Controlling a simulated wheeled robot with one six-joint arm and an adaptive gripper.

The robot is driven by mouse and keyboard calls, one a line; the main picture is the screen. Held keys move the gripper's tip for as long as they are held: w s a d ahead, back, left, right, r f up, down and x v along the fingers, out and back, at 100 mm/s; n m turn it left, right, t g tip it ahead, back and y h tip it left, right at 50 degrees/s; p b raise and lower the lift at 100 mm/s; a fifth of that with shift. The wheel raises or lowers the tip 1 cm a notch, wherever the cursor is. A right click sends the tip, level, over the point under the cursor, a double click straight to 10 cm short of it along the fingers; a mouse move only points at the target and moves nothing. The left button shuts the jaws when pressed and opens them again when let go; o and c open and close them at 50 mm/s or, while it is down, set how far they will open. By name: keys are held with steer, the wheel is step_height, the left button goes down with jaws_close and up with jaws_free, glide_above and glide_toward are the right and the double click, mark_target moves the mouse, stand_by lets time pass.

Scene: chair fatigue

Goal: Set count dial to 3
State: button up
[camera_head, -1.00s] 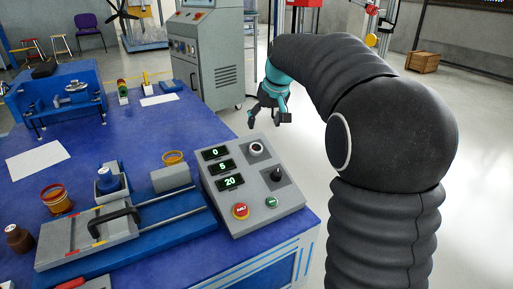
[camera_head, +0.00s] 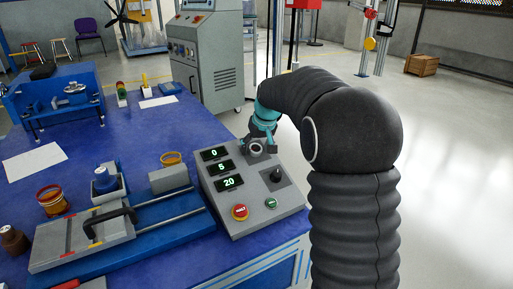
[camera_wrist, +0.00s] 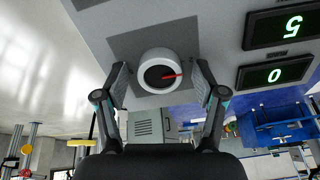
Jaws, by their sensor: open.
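The control box (camera_head: 234,190) stands on the blue table's right corner, with three displays reading 0, 5 and 20 from top to bottom. The count dial (camera_head: 256,149) is a round knob with a light rim at the box's upper right. In the wrist view the dial (camera_wrist: 161,72) shows a white ring, a dark face and a red pointer. My gripper (camera_head: 260,143) is at the dial. In the wrist view its two open fingers (camera_wrist: 160,85) stand on either side of the dial, with visible gaps to it. The 0 display (camera_wrist: 274,74) is to the dial's right there.
A grey cabinet (camera_head: 207,65) stands behind the table.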

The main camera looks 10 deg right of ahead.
steer(key=c, duration=1.1)
steer(key=shift+c, duration=0.2)
steer(key=shift+m, duration=0.3)
steer(key=m+p, duration=0.1)
steer(key=m, duration=0.1)
steer(key=m+p, duration=0.2)
steer(key=shift+r+m, duration=0.2)
steer(key=shift+m, duration=0.1)
steer(key=m+p, duration=0.2)
steer(key=m, duration=0.2)
steer(key=shift+p, duration=0.4)
steer(key=shift+f+m+p, duration=0.15)
steer(key=shift+m+p, duration=0.45)
steer(key=shift+m, duration=0.7)
